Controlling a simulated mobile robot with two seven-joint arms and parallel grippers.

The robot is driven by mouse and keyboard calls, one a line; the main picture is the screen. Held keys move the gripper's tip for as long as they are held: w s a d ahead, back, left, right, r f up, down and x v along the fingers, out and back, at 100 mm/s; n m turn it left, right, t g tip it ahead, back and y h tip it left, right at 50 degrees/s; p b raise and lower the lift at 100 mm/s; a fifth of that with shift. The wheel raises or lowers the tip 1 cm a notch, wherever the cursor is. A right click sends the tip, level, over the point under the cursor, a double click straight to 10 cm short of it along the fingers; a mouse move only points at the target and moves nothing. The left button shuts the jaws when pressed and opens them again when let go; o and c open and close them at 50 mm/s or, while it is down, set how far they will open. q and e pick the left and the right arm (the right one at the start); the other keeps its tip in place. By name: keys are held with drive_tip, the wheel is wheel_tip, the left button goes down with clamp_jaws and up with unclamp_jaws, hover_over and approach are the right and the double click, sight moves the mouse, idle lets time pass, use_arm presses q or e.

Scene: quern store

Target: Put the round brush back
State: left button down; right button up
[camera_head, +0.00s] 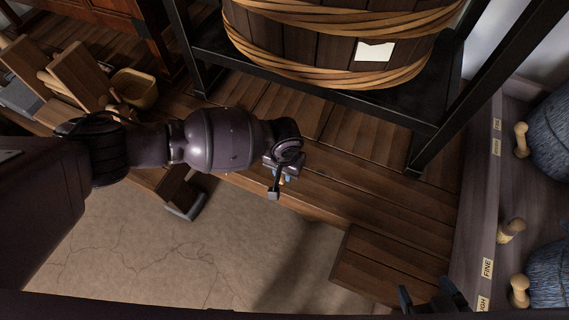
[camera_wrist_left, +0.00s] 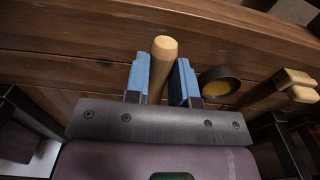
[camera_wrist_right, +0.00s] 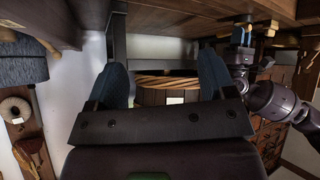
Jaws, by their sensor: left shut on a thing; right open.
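My left gripper (camera_head: 283,180) hangs over the front edge of the wooden boards. In the left wrist view (camera_wrist_left: 160,85) its blue fingers are shut on a pale wooden handle (camera_wrist_left: 163,55). The handle's other end is hidden, so I cannot tell whether it belongs to the round brush. My right gripper (camera_head: 435,298) is at the bottom right of the head view. In the right wrist view (camera_wrist_right: 165,85) its blue fingers are wide apart and empty. A cream ring-shaped thing (camera_wrist_right: 14,108) and a brush-like thing (camera_wrist_right: 30,150) show on a board at the left there.
A labelled grey board (camera_head: 480,215) with wooden pegs (camera_head: 521,140) and blue bundles (camera_head: 555,140) stands at right. A dark metal frame (camera_head: 200,75) holds a banded wooden tub (camera_head: 335,40). A dark ring (camera_wrist_left: 220,85) and a wooden piece (camera_wrist_left: 293,88) lie beside my left gripper.

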use_arm(q)
wheel_tip(320, 180, down, 3)
drive_tip(key=shift+s+f+b, duration=0.1)
drive_tip(key=shift+f+b, duration=0.05)
drive_tip(key=shift+b, duration=0.6)
drive_tip(key=shift+f, duration=1.35)
use_arm(e)
drive_tip(key=shift+w+a+n, duration=0.3)
drive_tip(key=shift+w+n, duration=0.1)
drive_tip(key=shift+w, duration=0.2)
drive_tip(key=shift+r, duration=0.1)
use_arm(q)
drive_tip(key=c, duration=0.9)
unclamp_jaws()
use_arm(e)
drive_tip(key=shift+f, duration=0.2)
